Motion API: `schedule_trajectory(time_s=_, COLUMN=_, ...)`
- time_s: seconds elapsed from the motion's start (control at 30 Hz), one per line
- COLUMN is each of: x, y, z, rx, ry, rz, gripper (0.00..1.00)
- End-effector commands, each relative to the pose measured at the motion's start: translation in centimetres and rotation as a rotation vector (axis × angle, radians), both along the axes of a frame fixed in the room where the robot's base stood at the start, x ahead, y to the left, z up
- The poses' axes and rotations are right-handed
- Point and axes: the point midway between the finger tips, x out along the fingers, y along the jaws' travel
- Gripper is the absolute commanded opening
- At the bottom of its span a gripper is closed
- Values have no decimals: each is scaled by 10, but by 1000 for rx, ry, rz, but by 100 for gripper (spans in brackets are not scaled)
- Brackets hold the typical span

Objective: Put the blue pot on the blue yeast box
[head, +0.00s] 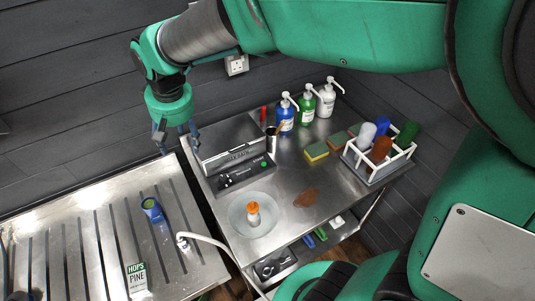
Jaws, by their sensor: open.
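A small blue pot (153,209) with a yellow-green inside or rim is on the slatted metal drainboard (103,240) at the left; it looks tilted. I cannot pick out a blue yeast box for certain in the head view. My gripper (179,147) hangs above the back right corner of the drainboard, beside the steel machine. Its two dark fingers are spread apart with nothing between them. It is up and to the right of the pot, apart from it.
A white and green hops box (137,279) and a pale hose (207,240) are near the pot. The steel table carries a machine (236,165), an orange-capped bottle (253,213), pump bottles (307,106), sponges (317,151), a brown patch (306,197) and a white rack (394,168).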

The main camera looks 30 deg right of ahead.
Motion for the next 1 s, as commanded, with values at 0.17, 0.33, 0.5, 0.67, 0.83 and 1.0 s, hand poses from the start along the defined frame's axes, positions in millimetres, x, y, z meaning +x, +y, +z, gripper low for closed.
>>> schedule_trajectory(time_s=0.17, x=-41, y=-40, z=35, rx=9, ry=-56, rz=-35, gripper=62)
schedule_trajectory(time_s=0.33, x=-82, y=-72, z=58, rx=13, ry=-106, rz=-68, gripper=62)
schedule_trajectory(time_s=0.5, x=-126, y=-100, z=73, rx=14, ry=-157, rz=-100, gripper=62)
schedule_trajectory(time_s=0.67, x=-168, y=-121, z=80, rx=12, ry=-203, rz=-130, gripper=62)
schedule_trajectory(time_s=0.83, x=-204, y=-137, z=80, rx=7, ry=-245, rz=-156, gripper=62)
schedule_trajectory(time_s=1.0, x=-224, y=-145, z=78, rx=3, ry=-269, rz=-170, gripper=62)
